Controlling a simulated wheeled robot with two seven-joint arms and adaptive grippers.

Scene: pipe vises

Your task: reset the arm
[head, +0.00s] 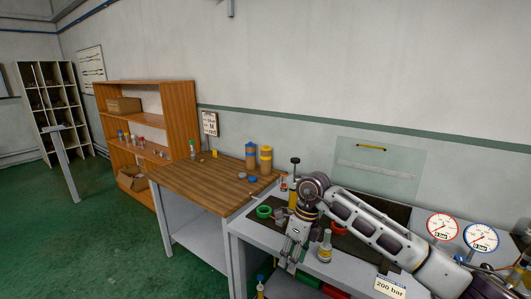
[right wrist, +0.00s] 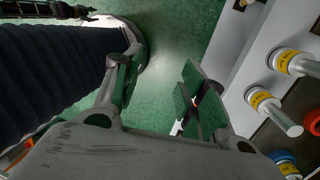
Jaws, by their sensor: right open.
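My right arm comes in from the right in the head view and reaches over the grey bench (head: 243,228). My right gripper (head: 290,262) points down at the bench's front edge. In the right wrist view, the right gripper (right wrist: 160,85) has its fingers apart, with green floor showing between them and nothing held. My left gripper is in neither view.
A metal cylinder with a yellow band (head: 325,247) stands beside the gripper; similar banded cylinders (right wrist: 275,110) show in the right wrist view. A green ring (head: 263,211) lies left of the arm. Two gauges (head: 443,227) stand right. A wooden-topped table (head: 200,183) adjoins the bench.

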